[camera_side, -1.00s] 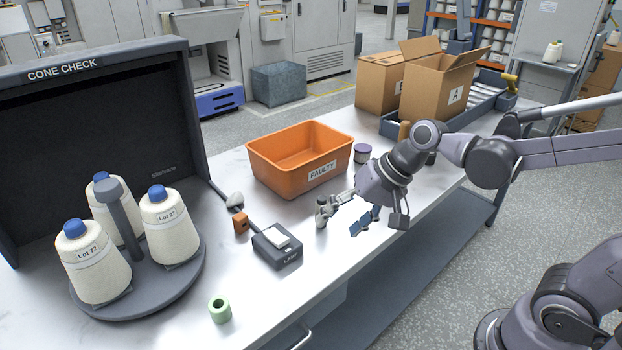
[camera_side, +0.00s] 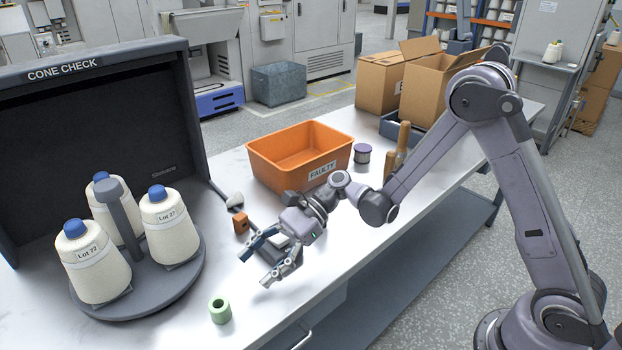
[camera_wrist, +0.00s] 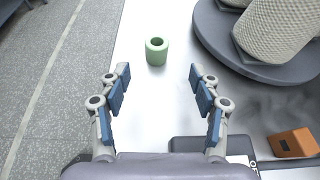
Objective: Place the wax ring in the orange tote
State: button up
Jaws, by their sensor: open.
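The wax ring is a pale green ring (camera_side: 220,310) with a hole through its middle. It stands on the bench near the front edge, to the right of the cone turntable. In the wrist view the wax ring (camera_wrist: 156,52) lies ahead of the fingertips, between their lines. My gripper (camera_side: 255,264) is open and empty above the bench, up and to the right of the ring in the side view. Its blue-padded fingers (camera_wrist: 158,75) are spread wide. The orange tote (camera_side: 262,168), labelled FAULTY, stands behind my gripper and looks empty inside.
A grey turntable (camera_side: 150,303) carries cones of yarn at the left. A purple-banded spool (camera_side: 362,154) stands right of the tote.

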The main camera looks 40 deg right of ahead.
aim_at(226, 298)
jog(key=shift+a+f, duration=0.3)
jog(key=shift+a, duration=0.25)
jog(key=x, duration=1)
jog(key=shift+s+r, duration=0.1)
jog(key=shift+s, duration=0.15)
jog(key=shift+c, duration=0.3)
jog(key=c, duration=1.1)
jog(key=shift+r, duration=0.1)
jog(key=shift+c, duration=0.2)
